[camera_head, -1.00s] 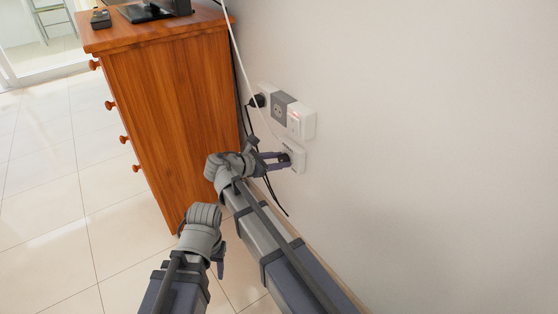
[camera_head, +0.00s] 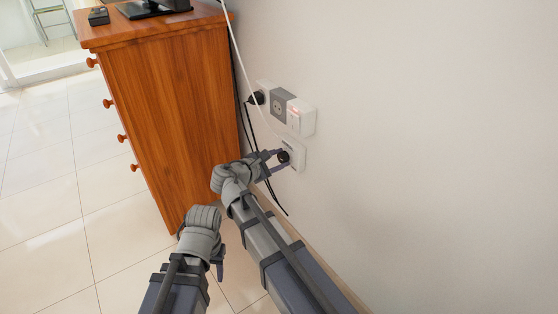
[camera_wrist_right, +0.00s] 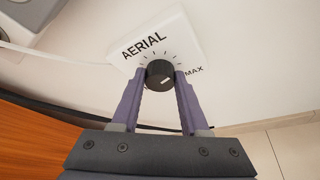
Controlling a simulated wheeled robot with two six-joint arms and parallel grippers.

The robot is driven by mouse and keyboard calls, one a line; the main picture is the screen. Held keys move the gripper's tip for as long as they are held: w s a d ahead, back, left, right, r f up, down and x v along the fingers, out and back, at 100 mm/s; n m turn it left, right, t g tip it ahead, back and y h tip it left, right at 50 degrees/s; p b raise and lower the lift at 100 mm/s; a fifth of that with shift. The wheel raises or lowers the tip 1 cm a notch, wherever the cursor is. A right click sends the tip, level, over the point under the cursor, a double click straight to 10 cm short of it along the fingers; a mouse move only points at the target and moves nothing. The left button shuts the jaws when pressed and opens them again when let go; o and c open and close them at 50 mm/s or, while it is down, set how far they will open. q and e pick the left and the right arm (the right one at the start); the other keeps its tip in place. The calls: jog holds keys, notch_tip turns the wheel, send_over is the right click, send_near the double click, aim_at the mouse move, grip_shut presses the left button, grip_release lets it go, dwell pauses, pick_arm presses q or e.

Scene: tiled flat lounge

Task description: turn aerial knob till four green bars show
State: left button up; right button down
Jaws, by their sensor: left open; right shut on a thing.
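The black aerial knob (camera_wrist_right: 159,73) sits on a white wall plate (camera_wrist_right: 186,42) printed AERIAL and MAX. Tick marks ring its far side, and a pale mark shows on its lower right. My right gripper (camera_wrist_right: 160,78) is shut on the knob, one purple finger on each side. In the head view my right gripper (camera_head: 283,157) is at the lower wall plate (camera_head: 297,165), with the knob between its fingers. My left gripper (camera_head: 218,262) is open and empty, low at the front, away from the wall. No green bars are visible.
A wooden chest of drawers (camera_head: 170,120) stands left of the plate, with a dark stand (camera_head: 155,9) and a small dark device (camera_head: 98,16) on top. Above the knob are wall sockets (camera_head: 279,102) with a black plug and a reddish-lit switch (camera_head: 296,113). Cables hang between chest and wall.

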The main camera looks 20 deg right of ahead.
dwell(0.3)
jog(key=shift+c, duration=2)
grip_release()
pick_arm(q)
jog(key=shift+a, duration=0.1)
pick_arm(e)
jog(key=shift+s+a+r, duration=0.1)
jog(key=shift+s, duration=0.05)
